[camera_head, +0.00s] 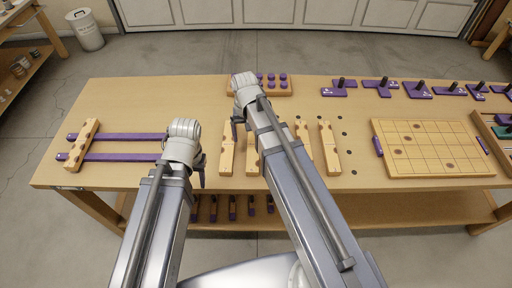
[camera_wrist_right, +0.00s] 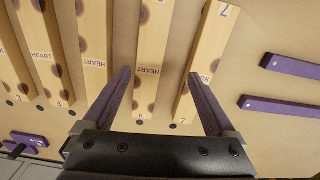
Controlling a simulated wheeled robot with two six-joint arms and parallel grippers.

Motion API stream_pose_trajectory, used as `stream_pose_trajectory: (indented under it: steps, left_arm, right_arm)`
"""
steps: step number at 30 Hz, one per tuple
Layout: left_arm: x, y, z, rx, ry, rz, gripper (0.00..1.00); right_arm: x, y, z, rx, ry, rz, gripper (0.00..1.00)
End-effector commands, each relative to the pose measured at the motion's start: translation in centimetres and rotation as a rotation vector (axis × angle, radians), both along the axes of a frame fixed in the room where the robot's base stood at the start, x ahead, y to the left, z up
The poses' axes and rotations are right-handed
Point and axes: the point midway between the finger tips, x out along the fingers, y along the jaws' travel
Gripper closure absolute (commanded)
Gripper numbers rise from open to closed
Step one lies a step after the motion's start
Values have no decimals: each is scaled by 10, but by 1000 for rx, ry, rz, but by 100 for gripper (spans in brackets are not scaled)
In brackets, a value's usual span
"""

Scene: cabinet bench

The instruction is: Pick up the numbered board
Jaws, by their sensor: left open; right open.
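Several light wooden boards with dark spots lie in a row at mid-bench, among them the leftmost board (camera_head: 227,150), the one beside it (camera_head: 252,160) and two right of my right arm (camera_head: 303,145) (camera_head: 329,148). In the right wrist view, the board marked 6 (camera_wrist_right: 152,55) lies between the fingers of my open right gripper (camera_wrist_right: 163,88). The board marked 7 (camera_wrist_right: 208,45) passes by the right finger; contact is unclear. In the head view my right gripper (camera_head: 243,127) is over the row, partly hidden by its arm. My left gripper (camera_head: 184,172) is open and empty, left of the row.
Two purple bars (camera_head: 125,136) with a wooden crosspiece (camera_head: 80,146) lie at the left. A purple-pegged block (camera_head: 272,86) stands behind the row. A gridded board (camera_head: 432,148) lies at the right, with purple pieces (camera_head: 417,91) behind it.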

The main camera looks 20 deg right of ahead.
Motion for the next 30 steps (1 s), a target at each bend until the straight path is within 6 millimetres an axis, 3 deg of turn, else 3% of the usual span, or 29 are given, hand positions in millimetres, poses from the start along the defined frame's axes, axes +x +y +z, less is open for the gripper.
stream_pose_trajectory:
  steps: [1,4,10,18,26,30]
  left_arm:
    - [0,0,-2,0,0,0,50]
    - [0,0,-2,0,0,0,50]
    - [0,0,-7,0,0,0,50]
    - [0,0,-29,0,0,0,50]
    - [0,0,-32,0,0,0,50]
    - [0,0,-45,0,0,0,50]
  right_arm:
    - [12,-10,-2,5,-3,-42,9]
    - [19,-18,-2,12,-7,-85,9]
    - [18,-19,-7,13,-8,-91,9]
    - [18,-19,-30,13,-8,-89,9]
    - [17,-20,-32,13,-8,-88,9]
    - [17,-22,-45,13,-8,-89,9]
